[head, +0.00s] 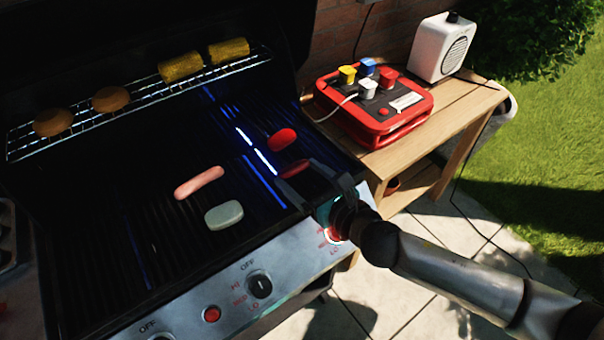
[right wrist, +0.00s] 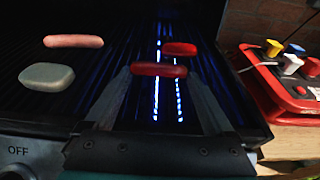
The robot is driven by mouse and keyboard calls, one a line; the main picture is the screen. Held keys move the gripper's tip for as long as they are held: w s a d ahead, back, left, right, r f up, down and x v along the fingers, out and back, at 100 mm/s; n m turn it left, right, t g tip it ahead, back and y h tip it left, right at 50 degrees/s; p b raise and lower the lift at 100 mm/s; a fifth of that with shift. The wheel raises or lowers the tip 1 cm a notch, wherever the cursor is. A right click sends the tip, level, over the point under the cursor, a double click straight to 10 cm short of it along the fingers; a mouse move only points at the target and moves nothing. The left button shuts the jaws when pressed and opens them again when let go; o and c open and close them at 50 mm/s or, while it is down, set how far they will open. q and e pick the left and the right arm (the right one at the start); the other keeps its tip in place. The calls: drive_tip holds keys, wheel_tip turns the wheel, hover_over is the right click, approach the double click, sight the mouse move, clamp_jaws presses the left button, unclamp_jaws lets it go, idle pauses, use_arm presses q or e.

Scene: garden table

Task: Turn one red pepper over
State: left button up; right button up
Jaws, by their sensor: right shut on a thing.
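Two red peppers are at the right part of the black grill. One red pepper (head: 282,139) lies on the grate; it also shows in the right wrist view (right wrist: 180,48). The other red pepper (head: 295,169) is between the fingertips of my right gripper (head: 303,178), which is shut on it. In the right wrist view this held pepper (right wrist: 158,69) lies crosswise between the two fingers. I cannot tell whether it touches the grate. My left gripper is not in view.
A pink sausage (head: 199,182) and a pale grey-green piece (head: 223,215) lie on the grate (head: 160,235) to the left. A raised rack (head: 140,100) holds buns and corn. A side table (head: 450,110) carries a red box (head: 375,105) and a white speaker (head: 443,47).

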drive_tip(key=shift+f+b, duration=0.35)
drive_tip(key=shift+f, duration=0.25)
drive_tip(key=o, duration=1)
drive_tip(key=shift+o, duration=0.2)
drive_tip(key=v, duration=1.5)
drive_tip(key=shift+s, duration=0.2)
